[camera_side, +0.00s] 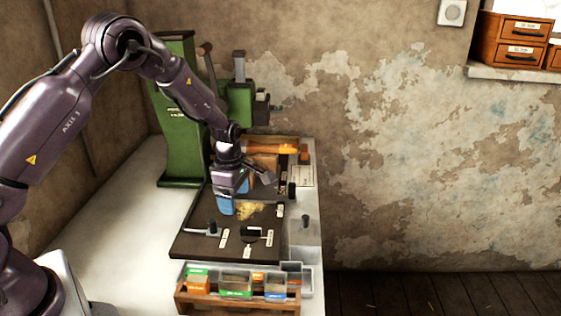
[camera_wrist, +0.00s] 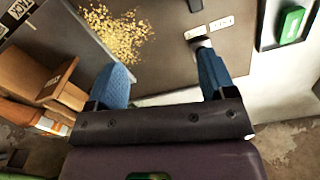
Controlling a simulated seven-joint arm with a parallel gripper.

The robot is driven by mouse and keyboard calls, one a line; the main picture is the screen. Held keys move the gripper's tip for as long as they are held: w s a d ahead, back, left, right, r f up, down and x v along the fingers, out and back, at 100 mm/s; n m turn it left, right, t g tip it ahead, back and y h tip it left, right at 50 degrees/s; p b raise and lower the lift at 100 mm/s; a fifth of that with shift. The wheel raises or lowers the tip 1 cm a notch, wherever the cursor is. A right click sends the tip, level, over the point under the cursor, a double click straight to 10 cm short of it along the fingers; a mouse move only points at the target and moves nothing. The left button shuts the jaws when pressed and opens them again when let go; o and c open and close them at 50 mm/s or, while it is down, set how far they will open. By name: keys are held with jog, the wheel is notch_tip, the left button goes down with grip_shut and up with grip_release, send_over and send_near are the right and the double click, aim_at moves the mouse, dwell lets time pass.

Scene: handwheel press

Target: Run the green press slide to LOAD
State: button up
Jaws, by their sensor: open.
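The green press stands at the back left of the bench in the side view, with a tall column (camera_side: 175,125). A green block (camera_side: 239,103) with a dark top sits to the right of the column; I cannot tell if this is the slide. A lever with a brown knob (camera_side: 205,50) rises between them. No LOAD mark is readable. My gripper (camera_side: 233,196) is low over the dark board, in front of the press and apart from the green block. In the wrist view its blue fingers (camera_wrist: 163,75) are spread with nothing held between them.
Yellow chips (camera_side: 250,210) lie on the dark board (camera_side: 190,246), beside small labelled fittings (camera_side: 252,231). A wooden rack of coloured bins (camera_side: 236,287) stands in front. An orange tool (camera_side: 278,148) lies behind.

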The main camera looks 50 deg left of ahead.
aim_at(291, 185)
jog(key=w+m, duration=0.4)
jog(key=w+d+m+t, duration=0.1)
jog(key=w+m, duration=0.3)
jog(key=w+r+m+t, duration=0.1)
jog(key=w+m, duration=0.3)
jog(key=shift+w+d, duration=0.15)
jog(key=shift+d, duration=0.1)
jog(key=w+r+m, duration=0.1)
jog(key=m, duration=0.2)
jog(key=w+r+m, duration=0.1)
jog(key=w+m, duration=0.1)
jog(key=m, duration=0.1)
jog(key=w+r+m+t, duration=0.1)
jog(key=r+m, duration=0.1)
jog(key=m, duration=0.2)
jog(key=shift+w+d, duration=0.3)
jog(key=shift+w, duration=0.1)
jog(key=shift+s+m, duration=0.1)
jog(key=shift+m, duration=0.9)
jog(key=shift+f, duration=0.3)
notch_tip(291, 185, down, 9)
jog(key=shift+f, duration=0.1)
jog(key=shift+s+d, duration=0.1)
jog(key=c, duration=1.3)
